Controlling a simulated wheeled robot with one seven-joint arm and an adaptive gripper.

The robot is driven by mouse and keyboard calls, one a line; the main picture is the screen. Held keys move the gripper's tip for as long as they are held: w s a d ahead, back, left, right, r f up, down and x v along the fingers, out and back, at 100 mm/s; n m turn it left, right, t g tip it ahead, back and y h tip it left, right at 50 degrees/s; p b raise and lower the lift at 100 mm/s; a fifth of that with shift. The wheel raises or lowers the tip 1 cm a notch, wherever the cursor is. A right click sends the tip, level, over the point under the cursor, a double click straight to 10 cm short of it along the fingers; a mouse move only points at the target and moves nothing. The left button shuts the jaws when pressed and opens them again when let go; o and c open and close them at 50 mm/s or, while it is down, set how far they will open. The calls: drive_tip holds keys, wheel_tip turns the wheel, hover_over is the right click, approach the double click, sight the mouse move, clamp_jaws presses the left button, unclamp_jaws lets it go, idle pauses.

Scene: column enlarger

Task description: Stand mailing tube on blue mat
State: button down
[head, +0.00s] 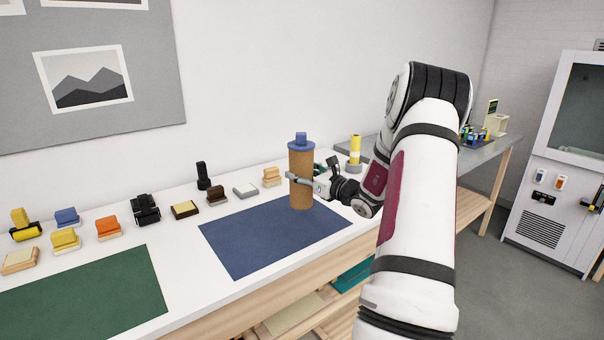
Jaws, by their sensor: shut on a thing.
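The mailing tube (301,163) is a tall brown cylinder with a blue cap on top. It is upright at the back right part of the blue mat (265,240), its lower end over the mat. I cannot tell whether its base touches the mat. My gripper (303,179) comes from the right and is shut on the tube at about mid height. One finger shows across the tube's front; the other is hidden behind it.
A green mat (90,300) lies at the left of the white table. Several small blocks and stamps, including a black one (145,209), line the back. A yellow cylinder (355,149) stands behind my arm. The blue mat's front and left are clear.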

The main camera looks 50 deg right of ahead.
sight(309, 195)
drive_tip(key=shift+f+b, duration=1.8)
drive_tip(key=shift+f, duration=1.05)
drive_tip(key=shift+f+b, duration=0.55)
idle(0.3)
drive_tip(key=shift+c, duration=2.2)
unclamp_jaws()
drive_tip(key=shift+f, duration=0.1)
drive_tip(key=shift+s, duration=0.1)
